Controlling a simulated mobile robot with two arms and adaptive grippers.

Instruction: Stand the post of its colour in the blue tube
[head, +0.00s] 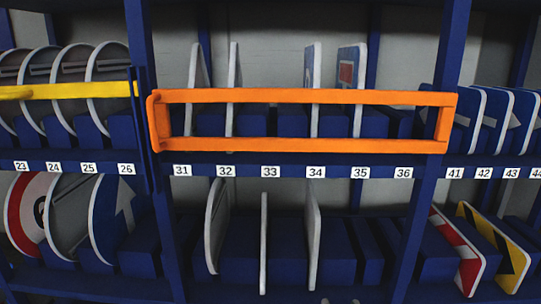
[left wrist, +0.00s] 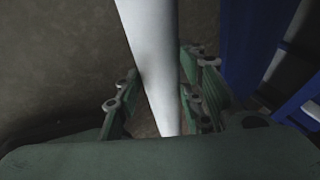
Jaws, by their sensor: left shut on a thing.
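My left gripper (left wrist: 163,92) shows in the left wrist view, with its green fingers on either side of a plain pale grey post (left wrist: 150,35). It is shut on this post, which runs from the top edge down between the fingers. The post's ends are out of view, and no coloured mark shows on the visible part. I cannot make out a blue tube in either view. Neither gripper shows in the head view.
A blue shelf rack (head: 300,165) with numbered labels fills the head view, holding several road signs. An orange rail frame (head: 300,97) and a yellow bar (head: 80,90) cross its front. In the left wrist view, blue framework (left wrist: 245,50) stands right of the post.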

